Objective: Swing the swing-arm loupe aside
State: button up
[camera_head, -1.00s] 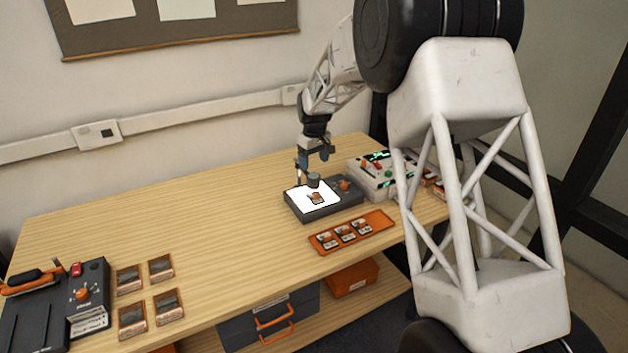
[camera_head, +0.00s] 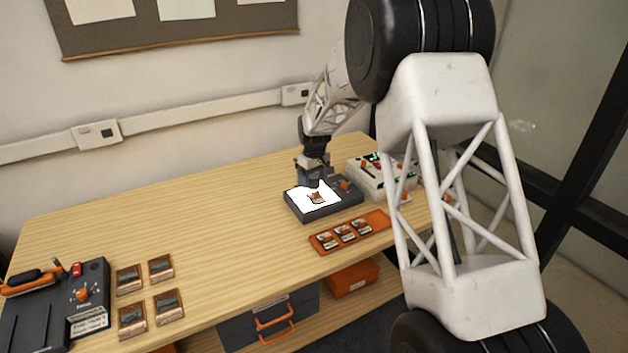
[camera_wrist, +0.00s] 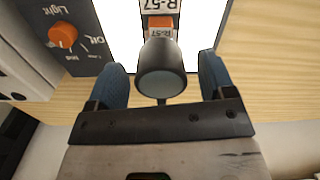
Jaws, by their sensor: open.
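The loupe (camera_wrist: 162,72) is a dark cylinder with a grey lens face, on a thin arm, over the lit panel of the light box (camera_head: 340,206). It sits between the two blue fingers of my gripper (camera_wrist: 162,80), with a visible gap on each side. My gripper is open. In the head view my gripper (camera_head: 312,178) is low over the back of the light box and mostly hides the loupe. A small mounted slide (camera_head: 317,198) lies on the lit panel, and its label reading R-57 shows in the wrist view. The loupe's pivot is hidden.
An orange tray (camera_head: 378,218) with several slides lies in front of the light box. A pale control box (camera_head: 378,180) with knobs stands close on its right. A dark device (camera_head: 55,310) and several slides (camera_head: 130,280) are at the far left. The table's middle is clear.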

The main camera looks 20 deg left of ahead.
jog(key=shift+f, duration=0.4)
jog(key=c, duration=1.3)
